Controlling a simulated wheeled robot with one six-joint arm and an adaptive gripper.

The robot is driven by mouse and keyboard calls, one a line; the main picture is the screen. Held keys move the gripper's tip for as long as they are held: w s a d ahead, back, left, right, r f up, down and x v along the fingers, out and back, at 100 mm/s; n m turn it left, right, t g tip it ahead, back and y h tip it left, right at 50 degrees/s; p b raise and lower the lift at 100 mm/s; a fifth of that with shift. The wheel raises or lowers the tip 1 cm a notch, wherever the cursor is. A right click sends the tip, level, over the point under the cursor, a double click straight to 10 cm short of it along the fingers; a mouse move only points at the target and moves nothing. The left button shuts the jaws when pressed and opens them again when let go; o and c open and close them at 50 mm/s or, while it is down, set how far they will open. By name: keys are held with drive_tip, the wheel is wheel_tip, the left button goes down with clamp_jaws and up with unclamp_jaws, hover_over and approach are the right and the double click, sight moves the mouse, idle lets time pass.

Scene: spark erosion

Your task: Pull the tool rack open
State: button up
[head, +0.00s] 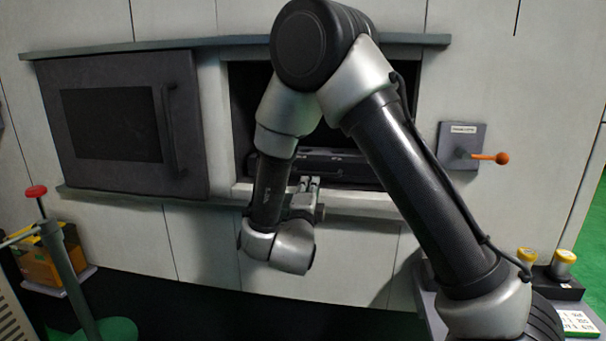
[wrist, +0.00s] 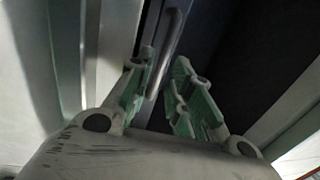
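The tool rack (head: 346,170) is a dark drawer-like unit low inside the open recess in the pale machine wall. Its front also shows in the wrist view (wrist: 205,40), with a grey bar handle (wrist: 168,48) on it. My gripper (head: 310,183) is in front of the rack at the opening's lower edge. In the wrist view my gripper (wrist: 163,62) is open, with green-padded fingers apart. The handle bar runs between the fingertips, and I see no clear grip on it. My arm hides part of the recess and rack.
A dark windowed door (head: 125,125) stands to the left of the opening, between rails. An orange-knobbed lever (head: 490,158) sticks out of the wall at right. A red-topped green stand (head: 60,250) is at lower left. Yellow-capped items (head: 564,258) stand at lower right.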

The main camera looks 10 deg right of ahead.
sight(312, 175)
drive_tip(key=shift+s+a, duration=0.1)
drive_tip(key=shift+a, duration=0.1)
drive_tip(key=shift+w+d, duration=0.1)
drive_tip(key=shift+w, duration=0.15)
drive_tip(key=x, duration=0.7)
drive_tip(key=shift+r, duration=0.2)
clamp_jaws()
